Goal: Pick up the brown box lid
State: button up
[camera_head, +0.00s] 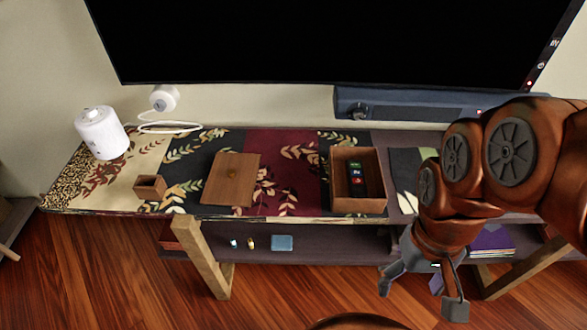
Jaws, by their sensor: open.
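My gripper (424,304) hangs at the lower right, in front of the cabinet's edge. It is open, its fingers spread and pointing down, with nothing seen between them. It is well apart from the lid, to the right and nearer the camera.
A small brown cube-shaped cup (149,186) stands left of the lid. A white cylinder (101,133) and a white cabled device (164,98) are at the back left. A large screen (320,40) and a dark soundbar (415,103) stand behind. Small items, including a blue square (282,243), lie on the lower shelf.

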aim_at(231, 181)
jog(key=u, duration=2.05)
jog(key=i, duration=0.9)
jog(key=z, duration=0.2)
